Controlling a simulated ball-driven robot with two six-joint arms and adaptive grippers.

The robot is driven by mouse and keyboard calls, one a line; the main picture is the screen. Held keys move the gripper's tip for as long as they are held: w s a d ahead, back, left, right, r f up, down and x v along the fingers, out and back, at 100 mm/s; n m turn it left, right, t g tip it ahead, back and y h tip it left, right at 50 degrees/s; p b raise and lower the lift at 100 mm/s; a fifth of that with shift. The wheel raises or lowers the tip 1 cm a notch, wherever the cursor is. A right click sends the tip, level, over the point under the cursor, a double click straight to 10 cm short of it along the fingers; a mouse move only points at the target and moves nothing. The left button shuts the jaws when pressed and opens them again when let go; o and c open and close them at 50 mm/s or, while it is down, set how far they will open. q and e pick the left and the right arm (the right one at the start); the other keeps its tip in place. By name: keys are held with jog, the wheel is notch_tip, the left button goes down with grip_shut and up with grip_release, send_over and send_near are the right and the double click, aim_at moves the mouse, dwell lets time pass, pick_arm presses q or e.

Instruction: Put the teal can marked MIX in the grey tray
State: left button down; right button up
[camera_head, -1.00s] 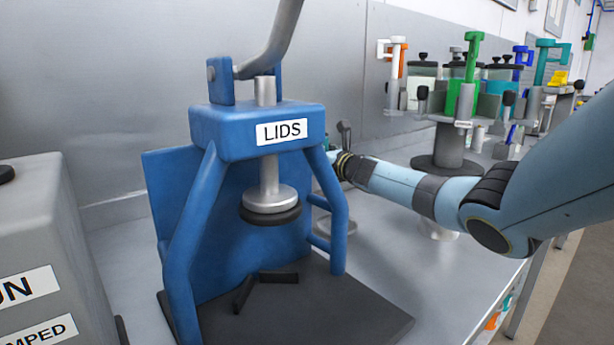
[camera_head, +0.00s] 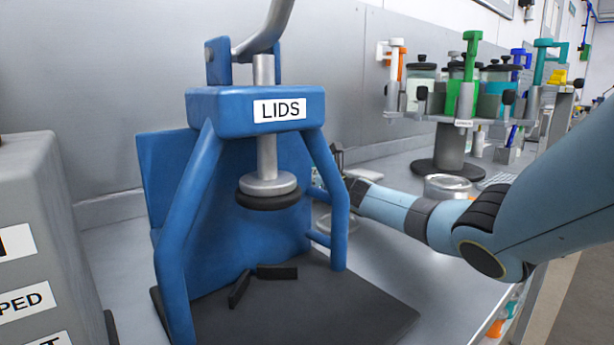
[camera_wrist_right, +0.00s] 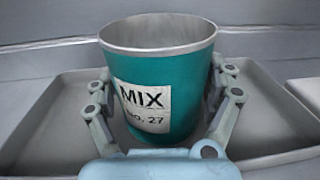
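The teal can (camera_wrist_right: 185,85) marked MIX is upright and open-topped in the right wrist view. My right gripper (camera_wrist_right: 162,85) has a finger on each side of it and appears shut on it. The grey tray (camera_wrist_right: 45,125) spreads behind and to both sides of the can. The can's base is hidden by the gripper, so I cannot tell whether it touches the tray floor. In the head view the right gripper is mostly hidden behind the blue press. My left gripper is not in view.
The blue LIDS press (camera_head: 255,112) stands in front on a dark base plate (camera_head: 330,310). A grey box (camera_head: 35,190) is at left. A carousel (camera_head: 447,125) with jars and coloured clamps stands behind my right arm. A round metal dish (camera_head: 447,187) is near its foot.

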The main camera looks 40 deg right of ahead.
jog(key=shift+o, duration=0.9)
jog(key=shift+r, duration=0.1)
jog(key=shift+r, duration=0.15)
jog(key=shift+s, duration=0.3)
jog(key=shift+s+a+f, duration=0.1)
jog(key=shift+s+f, duration=0.05)
jog(key=shift+s, duration=0.4)
jog(key=shift+s+a+f, duration=0.1)
jog(key=shift+s, duration=0.45)
jog(key=s+p, duration=0.2)
jog(key=s+a+p, duration=0.1)
jog(key=s+p, duration=0.1)
jog(key=s, duration=0.1)
jog(key=s+p, duration=0.3)
jog(key=shift+a+r, duration=0.3)
jog(key=shift+r, duration=0.1)
jog(key=shift+s+a+f, duration=0.1)
jog(key=shift+s, duration=0.3)
jog(key=shift+s+f, duration=0.1)
jog(key=shift+f, duration=0.05)
